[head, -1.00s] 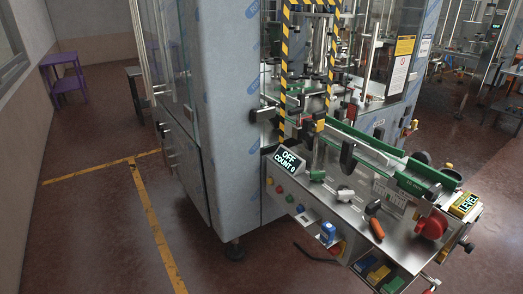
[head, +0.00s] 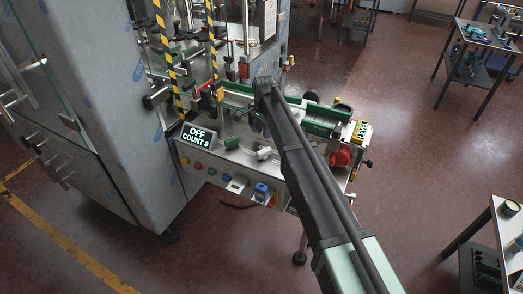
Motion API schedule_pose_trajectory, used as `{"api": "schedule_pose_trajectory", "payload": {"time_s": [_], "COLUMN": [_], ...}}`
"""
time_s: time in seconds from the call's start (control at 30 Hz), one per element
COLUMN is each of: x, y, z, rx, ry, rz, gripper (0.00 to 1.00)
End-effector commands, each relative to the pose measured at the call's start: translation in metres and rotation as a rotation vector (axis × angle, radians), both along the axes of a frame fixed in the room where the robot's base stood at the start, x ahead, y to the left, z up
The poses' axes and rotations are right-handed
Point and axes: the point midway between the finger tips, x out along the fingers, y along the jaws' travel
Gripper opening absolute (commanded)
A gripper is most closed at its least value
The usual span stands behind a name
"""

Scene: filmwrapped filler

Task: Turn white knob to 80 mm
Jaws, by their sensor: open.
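A small pale knob (head: 265,153), which looks like the white knob, sits on the steel deck of the machine, just left of my arm. Any millimetre scale or setting at it is too small to read. My arm crosses the head view from the lower right up to the deck's green rail. My gripper does not show; the far end of my arm hides it. I cannot tell how far it is from the knob.
A lit display (head: 197,137) reads OFF, COUNT 0. Coloured buttons line the front panel. A red knob (head: 342,156) and a yellow LEVEL box (head: 361,131) stand right of my arm. Striped posts and a wrapped cabinet (head: 90,100) bound the left.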

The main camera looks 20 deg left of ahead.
Motion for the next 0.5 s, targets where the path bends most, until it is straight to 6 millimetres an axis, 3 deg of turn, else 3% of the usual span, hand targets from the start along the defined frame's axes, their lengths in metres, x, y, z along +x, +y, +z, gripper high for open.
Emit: {"api": "schedule_pose_trajectory", "payload": {"time_s": [0.23, 0.5], "x": [-0.001, -0.001], "y": [-0.002, -0.003], "z": [-0.020, -0.084], "rx": [0.000, 0.000], "ry": [0.000, 0.000], "rz": [0.000, 0.001], "gripper": [0.49, 0.49]}}
